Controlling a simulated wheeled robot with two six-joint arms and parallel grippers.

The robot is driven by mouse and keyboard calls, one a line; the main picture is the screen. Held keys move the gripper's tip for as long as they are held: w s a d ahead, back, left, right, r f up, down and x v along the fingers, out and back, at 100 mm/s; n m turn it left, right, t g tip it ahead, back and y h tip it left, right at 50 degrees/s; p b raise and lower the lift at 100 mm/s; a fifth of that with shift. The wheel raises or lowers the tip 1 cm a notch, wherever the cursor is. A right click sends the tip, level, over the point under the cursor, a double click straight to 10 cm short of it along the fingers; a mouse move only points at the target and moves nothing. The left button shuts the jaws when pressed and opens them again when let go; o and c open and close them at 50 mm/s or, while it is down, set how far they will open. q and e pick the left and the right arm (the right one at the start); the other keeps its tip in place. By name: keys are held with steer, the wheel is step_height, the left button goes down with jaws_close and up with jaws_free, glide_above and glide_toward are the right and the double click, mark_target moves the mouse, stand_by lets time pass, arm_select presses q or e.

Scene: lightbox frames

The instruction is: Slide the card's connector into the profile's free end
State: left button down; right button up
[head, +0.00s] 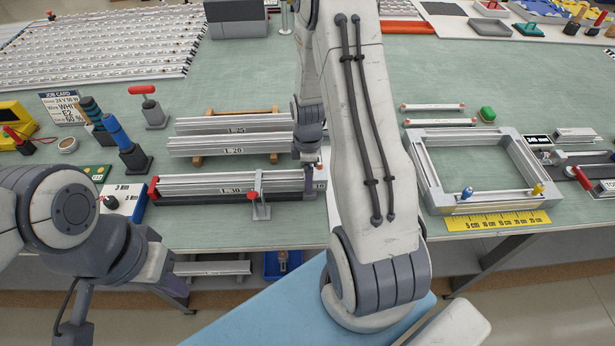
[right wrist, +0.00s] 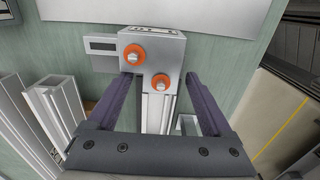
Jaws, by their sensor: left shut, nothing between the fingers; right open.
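The job card (head: 64,107) stands at the left of the bench; its text includes E2. The profile marked L.30 (head: 205,184) lies along a dark fixture near the front edge. In the right wrist view, a grey block-shaped connector (right wrist: 173,43) with two orange round screws lies beyond a profile (right wrist: 155,112); whether it is seated in it I cannot tell. My open right gripper (right wrist: 157,80) has a finger on each side of the profile, just short of the block. My left gripper (head: 178,294) is shut and empty, low at the bench's front edge.
Profiles marked L.20 (head: 222,145) and L.25 (head: 220,125) lie behind on a rack. A red-topped clamp (head: 257,185) stands before the fixture. A rectangular frame (head: 432,178) and yellow ruler (head: 498,221) lie at right. My right forearm hides the middle of the bench.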

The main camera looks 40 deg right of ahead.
step_height(320, 180, up, 10)
steer(key=shift+f+b, duration=0.2)
steer(key=shift+b, duration=0.3)
